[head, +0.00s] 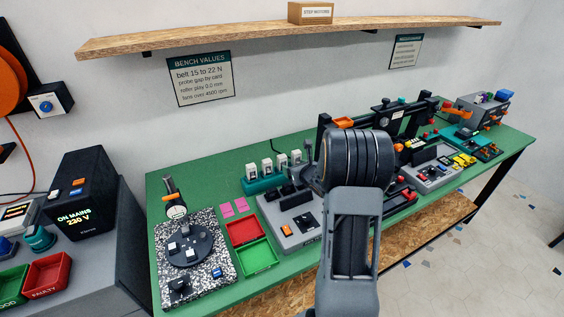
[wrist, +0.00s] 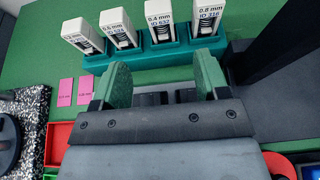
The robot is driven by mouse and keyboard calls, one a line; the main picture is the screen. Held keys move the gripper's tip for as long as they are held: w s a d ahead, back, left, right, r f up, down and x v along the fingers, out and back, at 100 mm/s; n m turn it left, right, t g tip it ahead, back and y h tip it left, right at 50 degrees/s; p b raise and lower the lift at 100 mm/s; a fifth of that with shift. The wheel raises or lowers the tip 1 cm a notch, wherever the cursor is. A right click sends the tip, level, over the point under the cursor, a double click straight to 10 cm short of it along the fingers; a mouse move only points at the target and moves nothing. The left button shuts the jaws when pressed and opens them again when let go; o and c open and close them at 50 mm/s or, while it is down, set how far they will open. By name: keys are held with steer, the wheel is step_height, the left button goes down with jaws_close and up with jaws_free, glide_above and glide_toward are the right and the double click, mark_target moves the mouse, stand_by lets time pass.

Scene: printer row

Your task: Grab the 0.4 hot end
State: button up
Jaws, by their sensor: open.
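The 0.4 hot end (wrist: 161,28) is a white block with a dark lower part, labelled "0.4 mm ID 637". It stands third from the left in a teal rack (wrist: 150,61), and appears in the head view (head: 282,160). Other white hot ends stand beside it: one labelled 0.8 mm (wrist: 207,20) at its right, one (wrist: 120,30) at its left and another (wrist: 82,36) at the far left, whose labels are harder to read. My gripper (wrist: 163,78) is open and empty, with green-faced fingers, short of the rack in the wrist view. In the head view my wrist hides the fingers.
Pink cards (head: 233,207), a red tray (head: 245,230) and a green tray (head: 260,257) lie left of my arm. A grey device (head: 290,235) sits in front of the rack. A dark upright (wrist: 275,60) stands right of the rack. Green bench shows behind the rack.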

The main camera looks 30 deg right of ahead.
mark_target(284, 161)
steer(key=p+x, duration=0.1)
steer(key=x, duration=0.4)
steer(key=shift+w+p, duration=0.5)
steer(key=shift+p+x, duration=0.9)
steer(key=shift+x, duration=1.25)
steer(key=shift+f, duration=0.1)
steer(key=shift+s, duration=0.1)
steer(key=c, duration=1)
